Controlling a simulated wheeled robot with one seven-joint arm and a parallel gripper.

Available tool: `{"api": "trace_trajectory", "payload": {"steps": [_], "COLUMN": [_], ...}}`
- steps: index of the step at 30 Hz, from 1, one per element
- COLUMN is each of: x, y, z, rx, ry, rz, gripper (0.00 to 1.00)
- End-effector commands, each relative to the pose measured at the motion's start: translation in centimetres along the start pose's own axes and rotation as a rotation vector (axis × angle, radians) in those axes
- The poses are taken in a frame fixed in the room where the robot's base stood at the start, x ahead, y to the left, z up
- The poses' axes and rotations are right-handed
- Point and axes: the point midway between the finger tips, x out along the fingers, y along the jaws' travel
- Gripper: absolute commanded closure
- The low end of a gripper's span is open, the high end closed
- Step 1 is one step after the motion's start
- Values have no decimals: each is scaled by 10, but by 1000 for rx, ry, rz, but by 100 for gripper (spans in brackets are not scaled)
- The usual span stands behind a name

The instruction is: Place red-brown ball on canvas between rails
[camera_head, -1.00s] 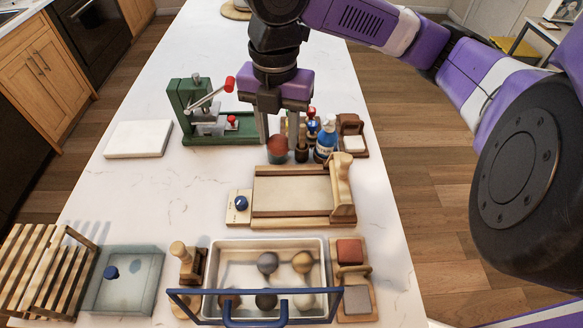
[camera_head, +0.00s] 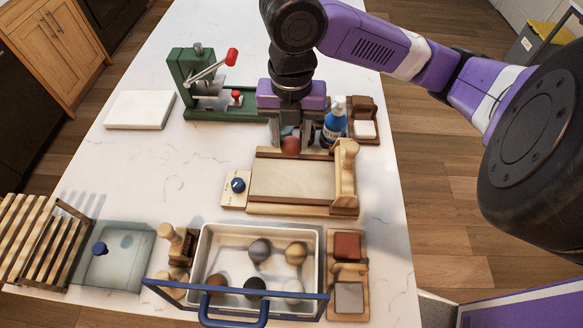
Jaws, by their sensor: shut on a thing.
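My gripper (camera_head: 290,140) points down behind the wooden board with rails. It is shut on the red-brown ball (camera_head: 290,147), which shows between the fingertips at the board's far edge. Whether the ball touches the board or hangs above it I cannot tell. The canvas (camera_head: 292,181) is a bare beige sheet on the board, with a wooden rail (camera_head: 290,208) along its near side and another along its far side. A wooden roller with a knobbed handle (camera_head: 346,172) stands at the board's right end.
A tray (camera_head: 204,250) with several balls and a blue handle stands in front of the board. A blue bottle (camera_head: 334,125) stands close right of my gripper. A green press (camera_head: 190,95) is behind left.

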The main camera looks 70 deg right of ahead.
Motion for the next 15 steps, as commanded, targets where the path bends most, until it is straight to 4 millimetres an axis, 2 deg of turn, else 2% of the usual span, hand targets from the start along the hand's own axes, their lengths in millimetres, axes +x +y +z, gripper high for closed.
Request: {"api": "trace_trajectory", "payload": {"steps": [1, 6, 15], "x": [16, 50, 77], "y": [0, 0, -1], "z": [-1, 0, 0], "rx": [3, 3, 3], "ry": [5, 4, 3], "rz": [1, 0, -2], "gripper": [100, 100, 100]}}
